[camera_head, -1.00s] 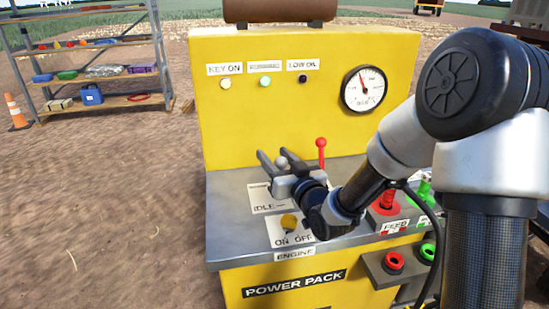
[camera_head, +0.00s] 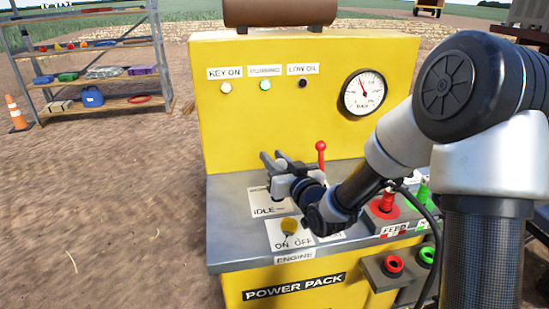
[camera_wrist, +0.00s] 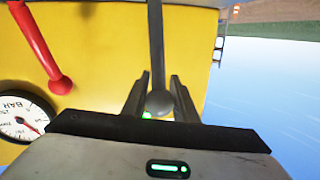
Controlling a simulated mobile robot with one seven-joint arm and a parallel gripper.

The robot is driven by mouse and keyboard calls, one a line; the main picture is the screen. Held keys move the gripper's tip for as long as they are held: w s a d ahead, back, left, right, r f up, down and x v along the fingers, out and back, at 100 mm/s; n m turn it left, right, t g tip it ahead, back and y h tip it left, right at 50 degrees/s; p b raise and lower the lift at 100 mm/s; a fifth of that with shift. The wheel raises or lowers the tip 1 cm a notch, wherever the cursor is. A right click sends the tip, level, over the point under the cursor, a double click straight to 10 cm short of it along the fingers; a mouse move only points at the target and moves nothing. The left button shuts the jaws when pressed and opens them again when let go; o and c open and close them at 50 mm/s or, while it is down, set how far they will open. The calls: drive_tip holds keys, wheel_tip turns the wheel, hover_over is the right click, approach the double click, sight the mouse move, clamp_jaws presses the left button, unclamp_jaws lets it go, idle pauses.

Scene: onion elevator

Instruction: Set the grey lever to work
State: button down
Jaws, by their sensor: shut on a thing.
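The grey lever (camera_wrist: 156,45) has a round grey knob (camera_wrist: 160,103). In the wrist view, the knob sits between the two fingers of my gripper (camera_wrist: 160,92), which are shut on it. In the head view, my gripper (camera_head: 275,163) is above the left part of the power pack's grey top (camera_head: 229,217), near the IDLE label (camera_head: 265,210). The fingers and hand hide most of the lever there.
A red lever (camera_head: 321,155) stands just right of my gripper. A yellow key knob (camera_head: 290,224) is in front of it. The yellow panel (camera_head: 290,120) with lamps and a pressure gauge (camera_head: 363,91) rises behind. Red (camera_head: 387,203) and green knobs are at right.

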drive_tip(key=w+a+f+m+g+h+p, duration=0.1)
drive_tip(key=w+f+g+h+p, duration=0.1)
drive_tip(key=w+g+p, duration=0.2)
drive_tip(key=w+p, duration=0.2)
drive_tip(key=p, duration=0.1)
drive_tip(key=shift+w+a+f+g, duration=0.2)
drive_tip(key=shift+a+g, duration=0.1)
drive_tip(key=shift+a, duration=0.1)
drive_tip(key=shift+s+f, duration=0.1)
drive_tip(key=c, duration=1.4)
unclamp_jaws()
drive_tip(key=shift+f, duration=0.1)
drive_tip(key=shift+c, duration=0.2)
drive_tip(key=shift+r, duration=0.2)
